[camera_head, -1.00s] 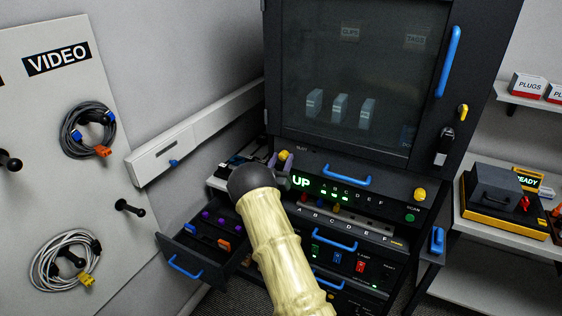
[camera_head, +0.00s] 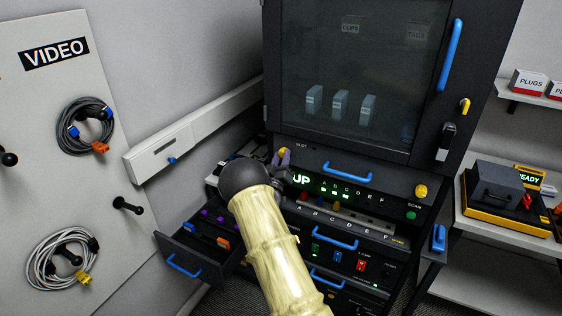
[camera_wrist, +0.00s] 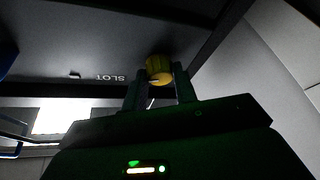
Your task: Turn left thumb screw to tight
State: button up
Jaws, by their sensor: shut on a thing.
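The left thumb screw (camera_head: 283,153) is a yellow knob on the dark panel below the cabinet door, left of the blue handle. In the wrist view the yellow knob (camera_wrist: 159,68) sits between my two fingers, near the SLOT lettering. My gripper (camera_wrist: 160,80) is shut on it, with one finger at each side. In the head view my gripper (camera_head: 285,160) reaches the knob from below, and my dark wrist and pale arm hide part of the panel. A second yellow thumb screw (camera_head: 420,191) is at the panel's right end.
An open drawer (camera_head: 190,257) with coloured plugs is at lower left. The blue handle (camera_head: 347,173) is close to the right of my gripper. Cables hang on the VIDEO board (camera_head: 45,150).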

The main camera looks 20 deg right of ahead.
jog(key=n+y+b, duration=0.1)
jog(key=n+y, duration=0.1)
jog(key=n, duration=0.3)
jog(key=shift+s, duration=0.1)
jog(key=n+y, duration=0.2)
jog(key=n, duration=0.2)
jog(key=shift+r, duration=0.15)
jog(key=n+g+y, duration=0.1)
jog(key=n, duration=0.3)
jog(key=shift+r, duration=0.15)
jog(key=shift+n+g+p, duration=0.35)
jog(key=shift+n+g, duration=0.35)
jog(key=shift+n, duration=0.6)
jog(key=shift+y, duration=0.3)
jog(key=o, duration=1)
